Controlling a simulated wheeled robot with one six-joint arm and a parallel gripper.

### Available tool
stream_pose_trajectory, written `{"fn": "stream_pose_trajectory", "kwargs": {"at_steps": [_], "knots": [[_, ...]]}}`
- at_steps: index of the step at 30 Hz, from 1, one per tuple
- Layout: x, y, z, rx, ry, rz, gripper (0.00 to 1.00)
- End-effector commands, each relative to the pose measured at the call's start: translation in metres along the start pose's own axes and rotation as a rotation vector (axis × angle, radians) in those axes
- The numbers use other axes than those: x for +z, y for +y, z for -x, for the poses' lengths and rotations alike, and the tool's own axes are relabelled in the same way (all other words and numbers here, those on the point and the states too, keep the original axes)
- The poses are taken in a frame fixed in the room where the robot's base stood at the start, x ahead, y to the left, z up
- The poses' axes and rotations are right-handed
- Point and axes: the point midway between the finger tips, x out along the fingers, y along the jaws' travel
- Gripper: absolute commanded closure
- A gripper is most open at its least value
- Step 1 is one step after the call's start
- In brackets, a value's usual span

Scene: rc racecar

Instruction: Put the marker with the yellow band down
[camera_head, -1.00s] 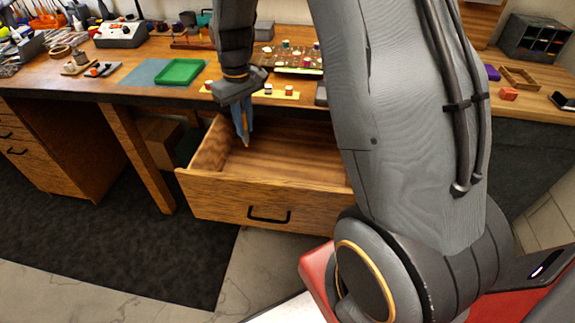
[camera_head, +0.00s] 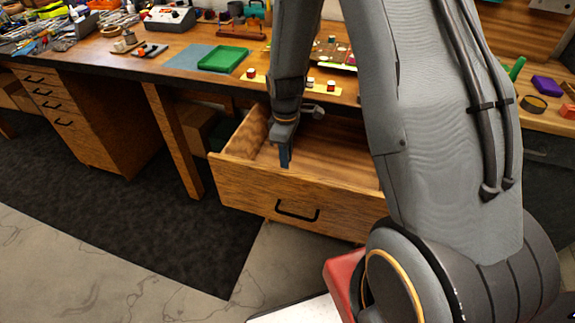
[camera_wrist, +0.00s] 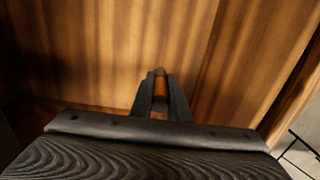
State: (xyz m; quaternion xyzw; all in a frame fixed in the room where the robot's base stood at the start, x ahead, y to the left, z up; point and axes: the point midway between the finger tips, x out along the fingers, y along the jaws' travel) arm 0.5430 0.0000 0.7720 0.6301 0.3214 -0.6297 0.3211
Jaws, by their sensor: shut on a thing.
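My gripper (camera_head: 285,157) points down inside an open wooden drawer (camera_head: 300,200), behind its front panel. In the wrist view my gripper (camera_wrist: 160,100) has its two dark fingers closed on the marker (camera_wrist: 160,88). The marker shows as a narrow strip with an orange-yellow part and a dark end. Most of it is hidden between the fingers, and I cannot make it out in the head view. The drawer floor (camera_wrist: 90,45) lies beyond the fingertips and looks bare. I cannot tell whether the marker touches it.
The drawer walls stand around my gripper, with a side wall (camera_wrist: 297,85) at the right of the wrist view. The workbench (camera_head: 130,62) is above and behind the drawer. It carries a green tray (camera_head: 223,59), a blue mat (camera_head: 186,56) and a yellow strip with small red-topped items.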

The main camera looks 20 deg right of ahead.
Motion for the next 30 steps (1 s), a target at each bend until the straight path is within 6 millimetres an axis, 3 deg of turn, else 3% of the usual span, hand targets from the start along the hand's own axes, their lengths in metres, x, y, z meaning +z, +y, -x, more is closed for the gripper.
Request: {"fn": "stream_pose_trajectory", "kwargs": {"at_steps": [9,23,24,26,30], "knots": [[0.000,-0.001,-0.037,-0.001,-0.001,-0.001,1.00],[0.000,0.000,-0.044,0.000,0.000,-0.001,1.00],[0.000,0.000,-0.043,0.000,0.000,-0.001,0.80],[0.000,0.000,-0.043,0.000,0.000,-0.001,0.70],[0.000,0.000,-0.043,0.000,0.000,-0.001,0.67]]}}
